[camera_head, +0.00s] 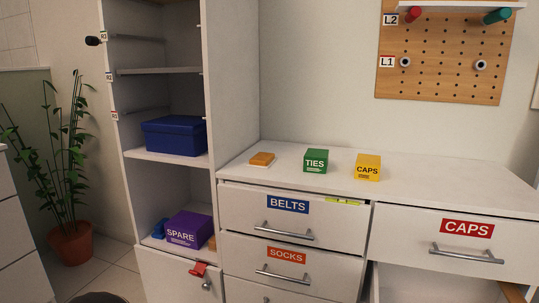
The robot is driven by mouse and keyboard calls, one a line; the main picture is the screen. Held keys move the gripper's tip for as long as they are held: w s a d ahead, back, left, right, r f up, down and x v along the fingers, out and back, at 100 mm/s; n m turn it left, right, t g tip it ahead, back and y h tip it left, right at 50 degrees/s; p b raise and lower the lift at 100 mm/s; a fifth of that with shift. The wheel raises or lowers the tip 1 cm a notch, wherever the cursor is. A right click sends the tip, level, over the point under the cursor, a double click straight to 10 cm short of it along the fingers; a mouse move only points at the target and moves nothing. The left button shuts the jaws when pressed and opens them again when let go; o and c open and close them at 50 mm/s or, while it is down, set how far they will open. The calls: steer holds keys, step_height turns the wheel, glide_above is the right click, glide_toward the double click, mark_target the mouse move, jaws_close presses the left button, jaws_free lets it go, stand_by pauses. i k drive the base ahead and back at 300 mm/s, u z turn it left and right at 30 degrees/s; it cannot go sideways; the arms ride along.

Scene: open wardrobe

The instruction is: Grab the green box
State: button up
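The green box (316,160) is labelled TIES and sits upright on the white dresser top (435,180). My gripper is not in view.
An open wardrobe (232,95) stands left of the dresser, with a blue box (174,135) and a purple SPARE box (188,229) on its shelves. A pegboard (445,60) hangs behind. A drawer below CAPS (450,285) appears open. A potted plant (70,240) stands left.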

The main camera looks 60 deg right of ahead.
mark_target(316, 161)
steer(key=i, duration=1.05)
steer(key=z, duration=2.05)
